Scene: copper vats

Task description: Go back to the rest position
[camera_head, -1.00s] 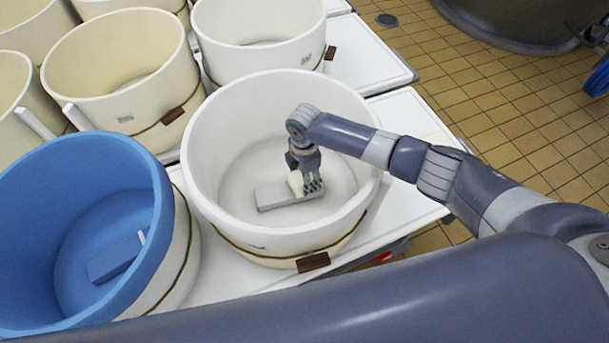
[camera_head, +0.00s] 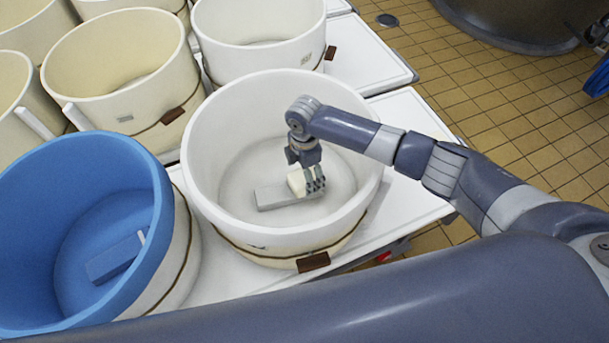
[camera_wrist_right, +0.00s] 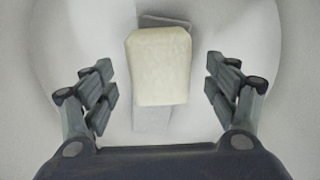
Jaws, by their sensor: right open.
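My right gripper (camera_head: 309,182) reaches down into the white tub (camera_head: 205,187) at the centre of the head view. In the right wrist view the right gripper (camera_wrist_right: 160,98) is open, its fingers apart on both sides of a cream-coloured block (camera_wrist_right: 160,66) and not touching it. The block also shows beside the fingers in the head view (camera_head: 296,183). Below the block is a flat grey bar (camera_head: 275,197) in the tub, also in the wrist view (camera_wrist_right: 151,120). My left gripper is not in view.
A blue-lined tub (camera_head: 150,195) with a blue bar (camera_head: 116,260) inside stands at the left. Several cream and white tubs (camera_head: 110,60) stand behind. The tub's high rim surrounds my right gripper. White table surface (camera_head: 415,125) is bare at the right, with tiled floor (camera_head: 520,120) beyond.

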